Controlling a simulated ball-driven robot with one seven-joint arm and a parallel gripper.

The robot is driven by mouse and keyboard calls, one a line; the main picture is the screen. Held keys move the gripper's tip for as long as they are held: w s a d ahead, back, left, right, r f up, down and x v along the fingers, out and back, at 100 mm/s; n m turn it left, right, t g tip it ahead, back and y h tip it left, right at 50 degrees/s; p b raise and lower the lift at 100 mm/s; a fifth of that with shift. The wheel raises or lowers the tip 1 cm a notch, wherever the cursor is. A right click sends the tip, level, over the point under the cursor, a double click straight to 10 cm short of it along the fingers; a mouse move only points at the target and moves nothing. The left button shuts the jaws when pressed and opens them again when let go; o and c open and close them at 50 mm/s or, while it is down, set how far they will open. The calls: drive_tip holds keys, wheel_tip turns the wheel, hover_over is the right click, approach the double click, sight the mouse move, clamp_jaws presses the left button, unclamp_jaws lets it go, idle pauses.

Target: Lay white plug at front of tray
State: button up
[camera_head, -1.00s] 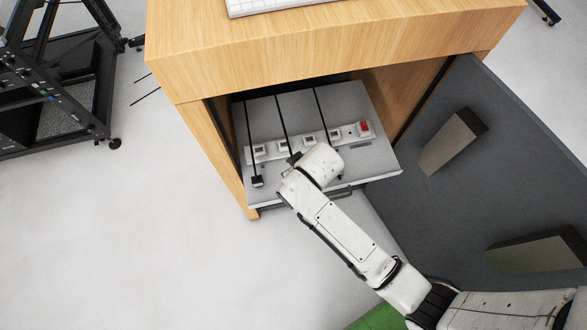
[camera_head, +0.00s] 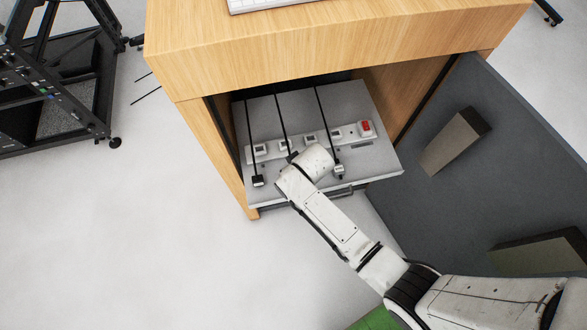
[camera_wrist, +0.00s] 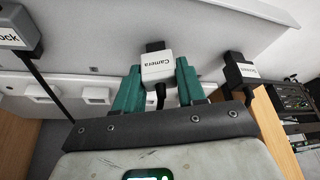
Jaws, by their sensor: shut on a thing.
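My gripper (camera_wrist: 159,72) has its green fingers shut on the white plug (camera_wrist: 156,66), which has a "Camera" label and a black end. Its dark cable runs down between the fingers in the wrist view. In the head view, my wrist hides the fingertips and this plug over the middle of the grey tray (camera_head: 375,160). I cannot tell whether the plug touches the tray.
A plug with a label ending in "ock" (camera_wrist: 18,32) and another labelled plug (camera_wrist: 238,72) lie on either side. A socket strip (camera_head: 262,150) with a red switch (camera_head: 366,126) crosses the tray. The wooden cabinet (camera_head: 330,50) and grey door (camera_head: 440,200) bound the space.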

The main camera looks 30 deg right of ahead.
drive_tip(key=o, duration=1.1)
drive_tip(key=shift+f, duration=0.1)
drive_tip(key=p+v, duration=0.1)
drive_tip(key=v, duration=1.1)
drive_tip(key=s+d+r+g, duration=0.1)
drive_tip(key=s+d+r, duration=0.1)
drive_tip(key=s, duration=0.4)
drive_tip(key=s+d+r+m+g, duration=0.1)
drive_tip(key=s+d, duration=0.2)
drive_tip(key=s, duration=0.3)
drive_tip(key=s+d+r+g, duration=0.1)
drive_tip(key=s+d+r, duration=0.1)
drive_tip(key=s, duration=0.4)
drive_tip(key=shift+s+d+r+m+g+h, duration=0.2)
drive_tip(key=shift+s+r+m+g+h, duration=0.1)
drive_tip(key=shift+s+r, duration=0.1)
